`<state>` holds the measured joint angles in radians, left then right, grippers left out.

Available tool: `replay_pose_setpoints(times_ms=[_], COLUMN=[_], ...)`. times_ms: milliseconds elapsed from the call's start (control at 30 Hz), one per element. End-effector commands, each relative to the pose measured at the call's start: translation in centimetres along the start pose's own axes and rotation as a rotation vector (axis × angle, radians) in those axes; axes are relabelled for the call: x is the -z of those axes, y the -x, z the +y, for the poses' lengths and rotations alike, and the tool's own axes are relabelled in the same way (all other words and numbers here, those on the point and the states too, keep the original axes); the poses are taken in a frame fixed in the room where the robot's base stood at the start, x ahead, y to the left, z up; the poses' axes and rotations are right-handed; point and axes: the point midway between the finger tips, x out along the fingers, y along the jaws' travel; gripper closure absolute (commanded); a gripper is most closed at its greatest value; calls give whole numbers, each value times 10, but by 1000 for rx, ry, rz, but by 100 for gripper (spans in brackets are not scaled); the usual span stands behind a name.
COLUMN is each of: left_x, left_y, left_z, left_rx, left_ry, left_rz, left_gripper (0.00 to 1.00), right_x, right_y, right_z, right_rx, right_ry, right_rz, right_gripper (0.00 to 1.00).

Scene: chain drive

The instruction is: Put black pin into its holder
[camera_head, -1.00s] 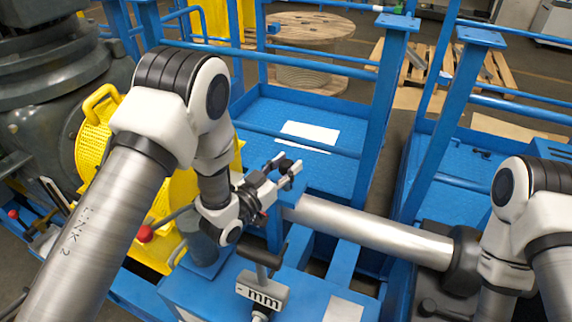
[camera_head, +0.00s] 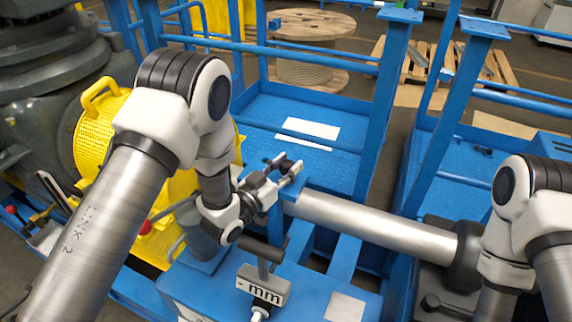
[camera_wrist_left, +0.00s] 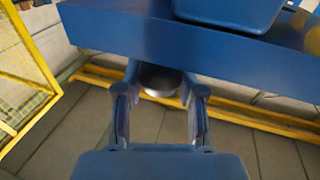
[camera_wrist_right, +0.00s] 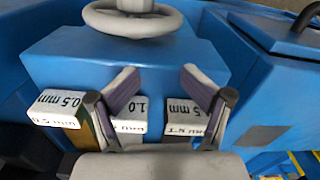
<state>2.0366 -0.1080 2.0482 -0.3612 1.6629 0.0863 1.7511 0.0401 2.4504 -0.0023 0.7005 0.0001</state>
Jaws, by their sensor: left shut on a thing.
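My left gripper (camera_head: 287,168) is near the top of a short blue post in the head view. In the left wrist view its fingers (camera_wrist_left: 160,98) are on both sides of a dark round thing (camera_wrist_left: 160,79), which looks like the black pin; its upper part is hidden by a blue beam (camera_wrist_left: 120,30). I cannot make out the pin's holder for certain.
A block marked "mm" (camera_head: 262,285) with a dark handle stands on the blue bench. A silver tube (camera_head: 375,225) crosses the head view; blue railings stand behind.

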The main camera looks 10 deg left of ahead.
Motion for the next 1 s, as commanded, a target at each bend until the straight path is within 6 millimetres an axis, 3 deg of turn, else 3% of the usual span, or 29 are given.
replay_pose_setpoints(times_ms=[100, 133, 200, 567, 1000], left_x=[-5, -4, -4, -4, -4], left_y=[0, 0, 0, 4, 74], left_z=[0, 0, 0, 0, -1], left_rx=[0, 0, 0, 0, 1], left_ry=[0, 0, 0, 1, 1], left_rz=[0, 1, 1, -1, -1], left_gripper=[100, 51, 32, 32, 32], right_x=[-1, -1, -2, 0, 0], right_y=[-6, -5, -5, -4, -3], right_z=[0, 0, 0, 0, 0], right_rx=[-1, -1, -1, -1, -1], right_ry=[0, 0, -1, -2, -1], right_rz=[-4, -5, -5, -2, 1], right_gripper=[60, 60, 60, 60, 60])
